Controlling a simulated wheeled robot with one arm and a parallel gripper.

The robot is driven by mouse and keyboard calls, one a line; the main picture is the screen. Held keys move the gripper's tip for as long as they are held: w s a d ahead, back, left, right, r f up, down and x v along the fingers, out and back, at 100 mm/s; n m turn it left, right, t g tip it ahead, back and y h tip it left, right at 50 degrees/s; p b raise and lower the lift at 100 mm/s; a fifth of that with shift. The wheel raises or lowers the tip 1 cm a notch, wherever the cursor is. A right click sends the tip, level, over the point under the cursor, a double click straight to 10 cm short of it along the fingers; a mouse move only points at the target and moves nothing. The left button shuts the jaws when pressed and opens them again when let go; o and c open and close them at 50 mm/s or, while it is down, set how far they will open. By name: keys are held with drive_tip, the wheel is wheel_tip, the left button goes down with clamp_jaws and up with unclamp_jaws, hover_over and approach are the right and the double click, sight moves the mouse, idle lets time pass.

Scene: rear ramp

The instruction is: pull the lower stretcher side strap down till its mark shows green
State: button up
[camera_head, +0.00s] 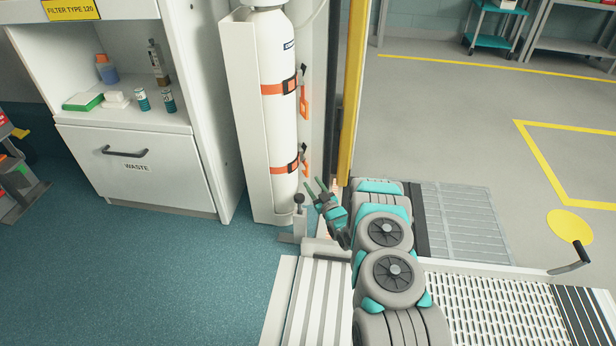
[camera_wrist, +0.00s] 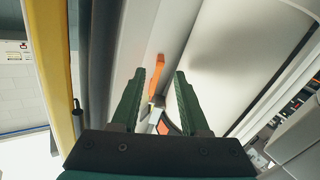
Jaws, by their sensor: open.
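A white cylinder (camera_head: 267,130) stands strapped in a white holder. Its lower orange strap (camera_head: 277,169) has a dark buckle (camera_head: 293,166) and a short orange tail (camera_head: 306,160) on the right side. The upper strap (camera_head: 273,89) has a similar buckle and a hanging orange tail (camera_head: 304,104). No colour mark can be made out. My gripper (camera_head: 314,184) is open, just below and right of the lower buckle. In the wrist view, an orange strap piece (camera_wrist: 157,73) shows between and beyond the open green fingers (camera_wrist: 160,84); I see no contact.
A yellow post (camera_head: 352,95) rises close to the right of the cylinder. A black-knobbed lever (camera_head: 299,200) stands left of my gripper. A white cabinet with a waste drawer (camera_head: 140,165) is at left. A grey ramp (camera_head: 465,220) and open floor lie right.

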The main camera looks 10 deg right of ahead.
drive_tip(key=shift+x, duration=2.4)
clamp_jaws()
drive_tip(key=shift+f, duration=0.1)
